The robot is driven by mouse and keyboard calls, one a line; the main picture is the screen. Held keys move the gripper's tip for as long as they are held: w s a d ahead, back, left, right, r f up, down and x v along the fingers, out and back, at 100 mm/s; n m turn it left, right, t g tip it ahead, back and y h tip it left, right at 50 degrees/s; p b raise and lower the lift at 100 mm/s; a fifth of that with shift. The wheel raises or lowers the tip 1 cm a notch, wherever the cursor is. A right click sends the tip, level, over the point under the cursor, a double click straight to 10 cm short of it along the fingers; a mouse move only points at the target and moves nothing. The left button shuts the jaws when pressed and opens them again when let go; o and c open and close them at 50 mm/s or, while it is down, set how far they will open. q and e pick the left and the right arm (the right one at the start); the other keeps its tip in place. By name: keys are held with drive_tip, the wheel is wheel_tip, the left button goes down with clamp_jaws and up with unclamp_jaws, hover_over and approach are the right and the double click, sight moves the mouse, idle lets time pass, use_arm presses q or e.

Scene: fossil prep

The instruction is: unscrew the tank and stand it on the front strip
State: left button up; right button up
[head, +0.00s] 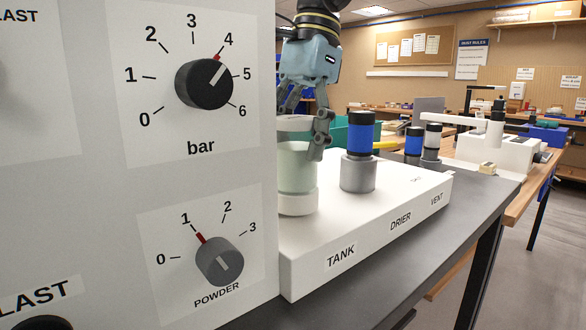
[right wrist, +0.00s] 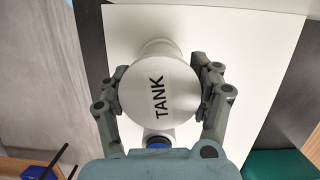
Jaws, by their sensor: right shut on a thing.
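The tank (head: 297,168) is a pale, translucent cylinder with a greyish top, upright at the left end of a white block (head: 365,213), beside the control panel. Its lower end meets a white collar (head: 298,202); I cannot tell whether the thread is engaged. My right gripper (head: 302,125) comes down from above and is shut on the tank near its top. In the right wrist view, the round lid (right wrist: 158,90) marked TANK lies between the two fingers. My left gripper is not in view. No strip marked as the front strip is clearly identifiable.
A blue and black cylinder on a grey socket (head: 358,150) stands close right of the tank, with similar smaller ones (head: 432,140) behind. The panel with bar (head: 204,84) and powder (head: 220,261) knobs stands close left. Dark bench top (head: 385,270) before the block looks clear.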

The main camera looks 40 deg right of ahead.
drive_tip(key=shift+n+g, duration=0.3)
drive_tip(key=shift+n, duration=0.7)
drive_tip(key=shift+r, duration=0.15)
drive_tip(key=shift+n+g, duration=0.4)
drive_tip(key=shift+n, duration=1.3)
drive_tip(key=o, duration=1.8)
drive_tip(key=shift+c, duration=0.2)
